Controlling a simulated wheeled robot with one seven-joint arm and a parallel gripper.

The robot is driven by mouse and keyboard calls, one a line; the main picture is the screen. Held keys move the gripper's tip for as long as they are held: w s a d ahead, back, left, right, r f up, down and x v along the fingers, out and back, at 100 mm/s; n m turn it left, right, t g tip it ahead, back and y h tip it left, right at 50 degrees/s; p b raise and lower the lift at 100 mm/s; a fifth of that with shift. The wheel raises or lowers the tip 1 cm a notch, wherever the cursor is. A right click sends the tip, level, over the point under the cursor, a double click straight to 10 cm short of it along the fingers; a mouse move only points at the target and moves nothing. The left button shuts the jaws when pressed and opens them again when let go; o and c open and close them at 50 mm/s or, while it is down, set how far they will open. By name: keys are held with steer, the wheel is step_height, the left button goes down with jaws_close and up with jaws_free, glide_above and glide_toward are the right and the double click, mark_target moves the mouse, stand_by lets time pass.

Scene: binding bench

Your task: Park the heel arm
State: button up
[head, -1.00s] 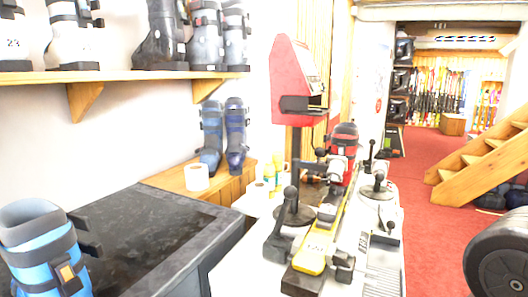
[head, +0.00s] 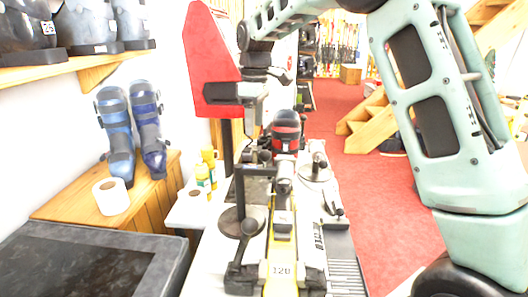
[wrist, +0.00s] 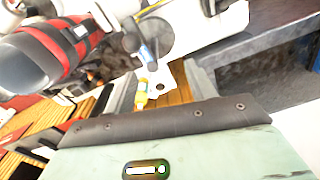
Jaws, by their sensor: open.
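The binding bench carries a yellow ski (head: 283,262) with a red and black boot (head: 286,132) at its far end. In the head view, a black lever (head: 240,190) stands upright from a round dark disc at the ski's left. Another round-based lever (head: 317,160) is at the right, with a short black-knobbed lever (head: 335,207) nearer. I cannot tell which is the heel arm. My gripper (head: 253,104) hangs above the far left of the bench, apart from the levers. In the wrist view its fingers (wrist: 160,84) are apart with nothing held; the boot (wrist: 55,50) shows at upper left.
A red machine (head: 212,60) stands behind my gripper. Yellow bottles (head: 205,172), a paper roll (head: 111,196) and blue boots (head: 117,135) are at the left. A dark worktop (head: 80,265) is at lower left. Red carpet (head: 375,200) lies open at the right.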

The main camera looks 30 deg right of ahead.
mark_target(265, 163)
steer(key=w+d+r, duration=0.2)
steer(key=d, duration=0.3)
steer(key=f+p, duration=0.2)
steer(key=f, duration=0.6)
steer(key=f+p, duration=0.3)
steer(key=f, duration=0.6)
steer(key=shift+a+f, duration=0.2)
steer(key=shift+f, duration=0.1)
jaws_close()
